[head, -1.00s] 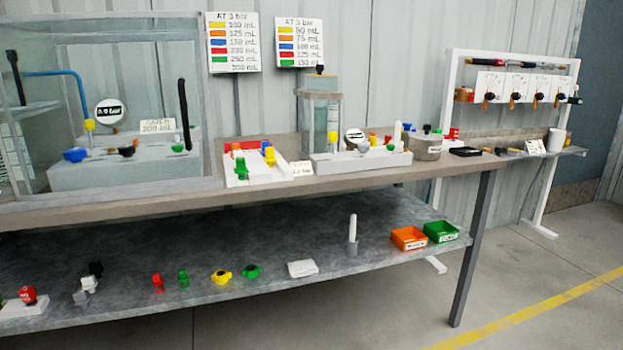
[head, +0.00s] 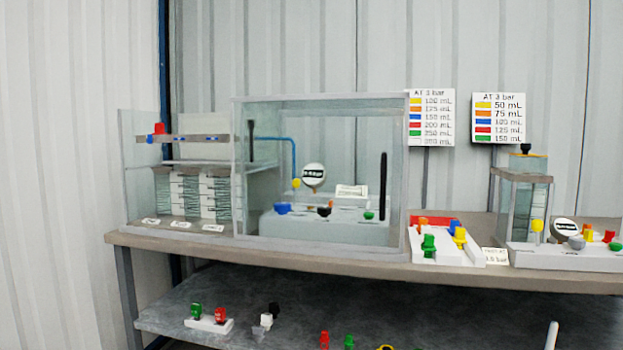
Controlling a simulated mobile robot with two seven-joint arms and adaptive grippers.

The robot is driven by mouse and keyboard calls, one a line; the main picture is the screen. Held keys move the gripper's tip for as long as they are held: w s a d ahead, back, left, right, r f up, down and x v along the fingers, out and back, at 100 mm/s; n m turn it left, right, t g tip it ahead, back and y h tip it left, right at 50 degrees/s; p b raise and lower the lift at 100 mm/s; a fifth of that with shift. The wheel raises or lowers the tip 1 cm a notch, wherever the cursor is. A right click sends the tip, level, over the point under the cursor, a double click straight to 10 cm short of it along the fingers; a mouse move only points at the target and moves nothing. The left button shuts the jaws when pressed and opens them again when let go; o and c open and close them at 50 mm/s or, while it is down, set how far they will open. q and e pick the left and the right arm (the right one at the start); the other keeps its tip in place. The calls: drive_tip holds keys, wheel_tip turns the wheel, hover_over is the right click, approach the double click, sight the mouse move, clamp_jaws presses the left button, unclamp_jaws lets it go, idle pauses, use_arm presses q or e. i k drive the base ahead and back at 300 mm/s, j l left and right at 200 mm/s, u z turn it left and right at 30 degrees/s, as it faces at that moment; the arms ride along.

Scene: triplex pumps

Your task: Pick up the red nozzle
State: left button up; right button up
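Several small red parts show in the head view, and I cannot tell for certain which is the red nozzle. One red part (head: 324,340) stands on the lower shelf, next to a green one (head: 349,341). Another red part (head: 220,315) sits on a small white block on the lower shelf, beside a green part (head: 196,311). A red part (head: 159,128) is on the rack at the bench's left end. More red parts sit on the white stand (head: 609,236) at the right. Neither of my grippers is in view.
The bench top (head: 330,257) carries a glass-walled enclosure (head: 406,180), a white tray (head: 448,256) of coloured parts and a glass tank (head: 525,210). The lower shelf (head: 270,345) has bare space between parts. Two colour charts (head: 432,118) (head: 499,119) stand behind.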

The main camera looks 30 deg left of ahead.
sight(158, 127)
drive_tip(key=u, duration=0.4)
drive_tip(key=j+u, duration=0.1)
drive_tip(key=u, duration=0.3)
drive_tip(key=i+u, duration=0.1)
drive_tip(key=u, duration=0.65)
drive_tip(key=k+u, duration=0.15)
drive_tip(key=u, duration=0.15)
drive_tip(key=i+j+z, duration=0.45)
drive_tip(key=k+l, duration=0.05)
